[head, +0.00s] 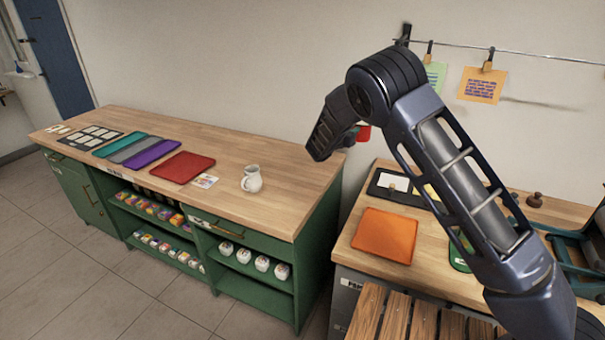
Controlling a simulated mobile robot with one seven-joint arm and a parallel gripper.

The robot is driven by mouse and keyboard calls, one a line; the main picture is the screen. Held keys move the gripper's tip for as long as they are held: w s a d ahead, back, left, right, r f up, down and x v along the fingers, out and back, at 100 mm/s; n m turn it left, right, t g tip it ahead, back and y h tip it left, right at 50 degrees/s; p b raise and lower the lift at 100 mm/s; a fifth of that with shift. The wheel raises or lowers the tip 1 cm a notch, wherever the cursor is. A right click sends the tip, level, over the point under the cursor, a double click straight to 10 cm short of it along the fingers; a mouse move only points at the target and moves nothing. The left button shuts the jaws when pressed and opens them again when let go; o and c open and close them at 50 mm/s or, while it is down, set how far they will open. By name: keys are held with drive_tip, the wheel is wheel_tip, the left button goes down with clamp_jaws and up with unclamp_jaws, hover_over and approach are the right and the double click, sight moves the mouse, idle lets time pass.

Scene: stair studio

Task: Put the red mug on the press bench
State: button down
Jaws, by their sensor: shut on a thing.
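The red mug (364,133) shows only as a small red patch behind my arm, held up above the gap between the two benches. My gripper (349,136) is shut on it; my arm hides most of the fingers and the mug. The press bench (452,278) is the wooden-topped bench at the right, with a partly hidden label on its front. The mug is raised above its far left end and apart from its top.
An orange tray (385,235), a dark framed tray (398,188) and a brown knobbed tool (535,200) occupy the press bench. A slatted wooden surface (422,322) stands in front. The green bench (225,205) holds a white pitcher (252,179) and a red tray (182,167).

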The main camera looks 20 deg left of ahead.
drive_tip(key=s+a+r+n+y, duration=0.1)
drive_tip(key=s+a, duration=0.4)
drive_tip(key=a, duration=0.5)
drive_tip(key=s+a+r+n+y, duration=0.1)
drive_tip(key=s+a, duration=0.4)
drive_tip(key=a, duration=0.5)
drive_tip(key=shift+a+r+n+t+y, duration=0.15)
drive_tip(key=shift+r+n+t+y, duration=0.25)
drive_tip(key=shift+r+y, duration=0.5)
drive_tip(key=shift+f, duration=0.2)
wheel_tip(320, 180, down, 20)
drive_tip(key=shift+r, duration=0.2)
drive_tip(key=shift+f, duration=0.15)
drive_tip(key=c, duration=1.4)
unclamp_jaws()
drive_tip(key=shift+c, duration=0.2)
